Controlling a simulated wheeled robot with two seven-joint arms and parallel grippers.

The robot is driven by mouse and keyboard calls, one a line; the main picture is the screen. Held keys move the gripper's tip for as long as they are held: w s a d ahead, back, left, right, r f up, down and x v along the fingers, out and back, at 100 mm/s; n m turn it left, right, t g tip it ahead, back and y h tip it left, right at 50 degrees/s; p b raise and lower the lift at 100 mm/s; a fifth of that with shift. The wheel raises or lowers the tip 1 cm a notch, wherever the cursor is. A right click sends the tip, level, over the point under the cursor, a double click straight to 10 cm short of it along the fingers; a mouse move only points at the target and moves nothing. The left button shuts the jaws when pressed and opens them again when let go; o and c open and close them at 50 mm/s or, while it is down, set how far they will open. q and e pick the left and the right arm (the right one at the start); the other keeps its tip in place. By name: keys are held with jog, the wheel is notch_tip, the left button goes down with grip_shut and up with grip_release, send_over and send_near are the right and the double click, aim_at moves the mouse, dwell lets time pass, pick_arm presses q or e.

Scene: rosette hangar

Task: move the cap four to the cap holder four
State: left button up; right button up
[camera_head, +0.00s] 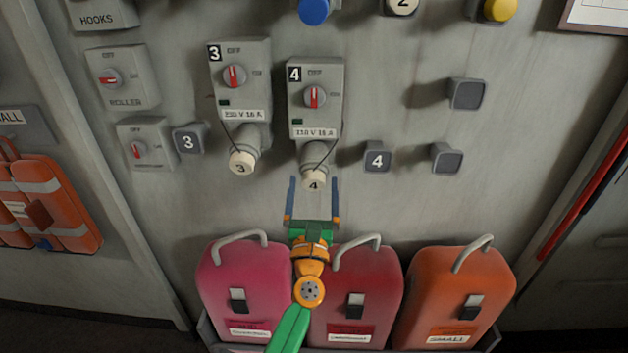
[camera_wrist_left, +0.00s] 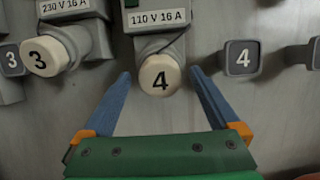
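Cap four (camera_head: 314,180), a cream round cap marked 4, sits on the socket under switch box 4 (camera_head: 315,97), with a thin cord beside it. It also shows in the left wrist view (camera_wrist_left: 160,80). The cap holder four (camera_head: 377,157), a grey square marked 4, is on the wall to its right and is bare; it shows in the left wrist view too (camera_wrist_left: 240,57). My left gripper (camera_head: 313,182) is open, its blue fingers pointing at the cap, one on each side. My right gripper is not in view.
Cap 3 (camera_head: 241,162) and holder 3 (camera_head: 188,139) are to the left. Bare grey holders (camera_head: 447,159) are to the right. Pink (camera_head: 240,285), crimson (camera_head: 375,280) and orange (camera_head: 470,275) cases stand below on a rack.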

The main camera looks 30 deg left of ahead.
pick_arm(q)
grip_shut()
jog(key=shift+d+f, duration=0.1)
jog(key=shift+f, duration=0.1)
jog(key=shift+r+v, duration=0.2)
jog(key=shift+v, duration=0.7)
jog(key=shift+b+v, duration=0.7)
jog(key=shift+v, duration=1.4)
